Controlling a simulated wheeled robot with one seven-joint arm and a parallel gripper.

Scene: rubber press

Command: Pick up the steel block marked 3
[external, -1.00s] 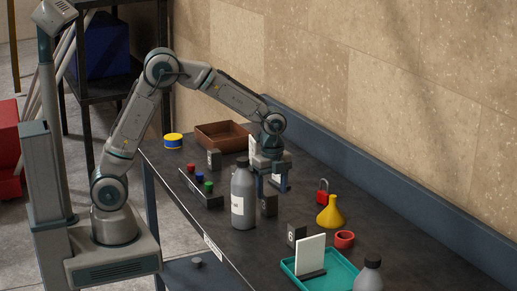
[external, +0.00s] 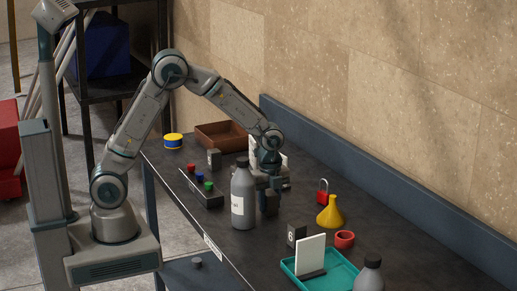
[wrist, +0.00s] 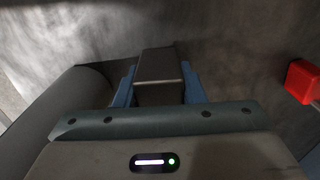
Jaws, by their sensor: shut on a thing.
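My gripper (external: 270,188) points down over the bench, just right of the grey bottle. It is shut on a dark steel block (external: 270,206), which appears upright and at bench level. I cannot read a mark on this block. In the wrist view the block (wrist: 160,72) sits between the two blue fingers. Another dark block (external: 214,159) with a pale label stands farther back. A block marked 6 (external: 296,235) stands nearer the front, by the teal tray.
The grey bottle (external: 243,198) stands close on the left of my gripper. A red padlock (external: 322,192), yellow funnel (external: 330,214) and red ring (external: 345,239) are to the right. A button box (external: 205,198), brown tray (external: 220,137) and teal tray (external: 343,276) are also on the bench.

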